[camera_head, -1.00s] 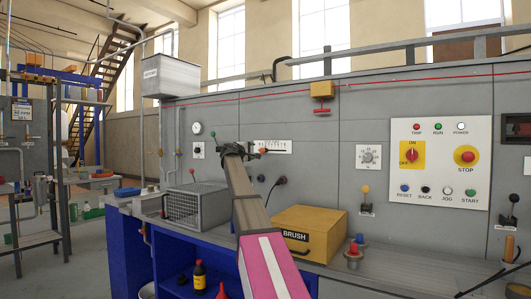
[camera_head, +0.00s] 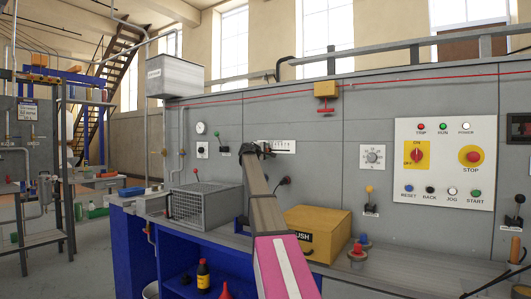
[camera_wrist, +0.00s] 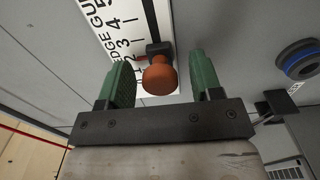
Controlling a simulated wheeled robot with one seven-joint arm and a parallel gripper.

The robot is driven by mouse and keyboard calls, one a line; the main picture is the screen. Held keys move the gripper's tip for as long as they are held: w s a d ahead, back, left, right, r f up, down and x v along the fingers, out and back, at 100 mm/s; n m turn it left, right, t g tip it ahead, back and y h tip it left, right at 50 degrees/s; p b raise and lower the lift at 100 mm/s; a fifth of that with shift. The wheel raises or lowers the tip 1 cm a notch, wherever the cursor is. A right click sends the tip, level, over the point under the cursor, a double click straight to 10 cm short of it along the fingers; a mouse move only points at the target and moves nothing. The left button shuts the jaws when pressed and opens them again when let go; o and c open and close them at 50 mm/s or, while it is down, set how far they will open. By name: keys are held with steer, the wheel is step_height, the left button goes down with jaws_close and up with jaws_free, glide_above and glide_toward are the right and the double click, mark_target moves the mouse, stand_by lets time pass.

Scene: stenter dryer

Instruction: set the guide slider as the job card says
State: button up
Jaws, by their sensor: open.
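The guide slider's orange knob (camera_wrist: 160,78) shows in the wrist view, on a dark block at the edge of a white scale (camera_wrist: 118,30) printed "EDGE GU…", near its low numbers. My gripper (camera_wrist: 160,72) is open, with one green finger on each side of the knob and gaps on both sides. I cannot tell how deep the knob sits between the fingers. In the head view my gripper (camera_head: 258,149) is at the left end of the white scale (camera_head: 282,146) and hides the knob. A small card (camera_head: 27,110) at the far left has print too small to read.
A wire basket (camera_head: 205,207) and a yellow brush box (camera_head: 318,235) stand on the ledge below. A dial (camera_head: 373,156) and a button panel (camera_head: 445,165) are further right.

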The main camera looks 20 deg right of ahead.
jaws_close()
steer(key=s+d, duration=0.2)
steer(key=s, duration=0.1)
steer(key=s+d, duration=0.1)
steer(key=s, duration=0.1)
steer(key=shift+d, duration=0.3)
steer(key=shift+w, duration=0.1)
jaws_free()
steer(key=shift+a, duration=0.1)
glide_toward(279, 150)
steer(key=v, duration=0.4)
steer(key=shift+s+a+f, duration=0.1)
steer(key=shift+s+a, duration=0.1)
steer(key=shift+a, duration=0.1)
